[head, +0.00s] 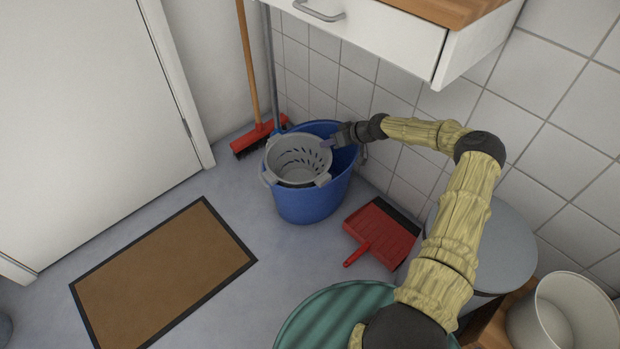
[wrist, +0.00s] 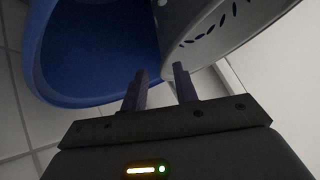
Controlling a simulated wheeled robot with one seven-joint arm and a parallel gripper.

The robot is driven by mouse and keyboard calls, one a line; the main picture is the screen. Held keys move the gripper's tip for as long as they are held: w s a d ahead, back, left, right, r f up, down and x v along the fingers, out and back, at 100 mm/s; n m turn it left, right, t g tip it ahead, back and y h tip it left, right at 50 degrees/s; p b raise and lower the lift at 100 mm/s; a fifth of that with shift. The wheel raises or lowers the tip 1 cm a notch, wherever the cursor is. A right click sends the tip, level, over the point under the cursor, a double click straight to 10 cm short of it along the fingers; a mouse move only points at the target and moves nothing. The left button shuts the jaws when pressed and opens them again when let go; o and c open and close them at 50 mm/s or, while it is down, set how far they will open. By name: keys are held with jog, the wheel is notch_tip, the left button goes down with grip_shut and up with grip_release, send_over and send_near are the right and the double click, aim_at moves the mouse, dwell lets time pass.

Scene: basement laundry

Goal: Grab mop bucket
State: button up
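The mop bucket (head: 311,205) is blue and stands upright on the floor, with a grey perforated wringer basket (head: 295,160) in its left part. In the wrist view the bucket's blue inside (wrist: 95,50) shows at upper left and the wringer (wrist: 215,35) at upper right. My gripper (head: 328,143) is at the bucket's back right, by the wringer's edge. In the wrist view its two fingers (wrist: 160,78) stand apart with a gap between them. The wringer's edge lies just past the tips; I cannot tell whether it reaches between them.
A red broom (head: 258,134) leans behind the bucket, and a grey pole rises beside it. A red dustpan (head: 380,234) lies to the right. A drawer unit (head: 375,35) overhangs above. A brown mat (head: 165,275) lies at left. Bare floor is in front of the bucket.

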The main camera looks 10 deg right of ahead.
jog(key=b+x, duration=0.4)
jog(key=x, duration=0.1)
jog(key=shift+s+a+f, duration=0.15)
jog(key=shift+s+a, duration=0.15)
jog(key=shift+d, duration=0.15)
jog(key=shift+c, duration=0.4)
grip_shut()
jog(key=shift+w, duration=0.1)
dwell(1.1)
